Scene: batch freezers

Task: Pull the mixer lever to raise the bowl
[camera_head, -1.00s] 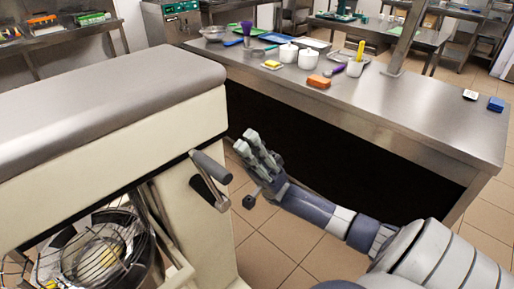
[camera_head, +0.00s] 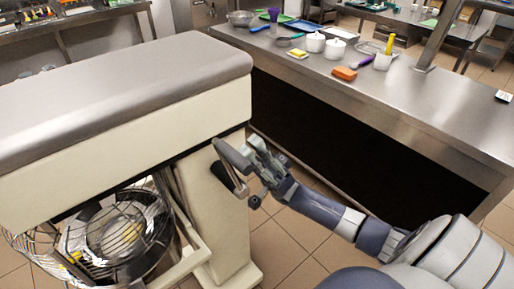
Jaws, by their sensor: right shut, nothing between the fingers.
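The mixer (camera_head: 130,127) is a large cream machine with a grey top on the left. Its lever (camera_head: 232,157) has a dark grey handle on a metal crank and sticks out from the mixer's right side. The bowl (camera_head: 150,258) sits low under the mixer head behind a wire guard (camera_head: 92,238), partly hidden by it. My right gripper (camera_head: 250,143) is shut and empty, right beside the lever handle on its right. Its fingertips overlap the handle's edge in the picture; I cannot tell whether they touch. My left gripper is not in view.
A steel counter (camera_head: 440,125) runs behind my right arm, with white pots (camera_head: 315,42), an orange block (camera_head: 344,73) and trays on it. Tiled floor (camera_head: 290,235) is free between mixer and counter. Shelving (camera_head: 60,25) stands at the back left.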

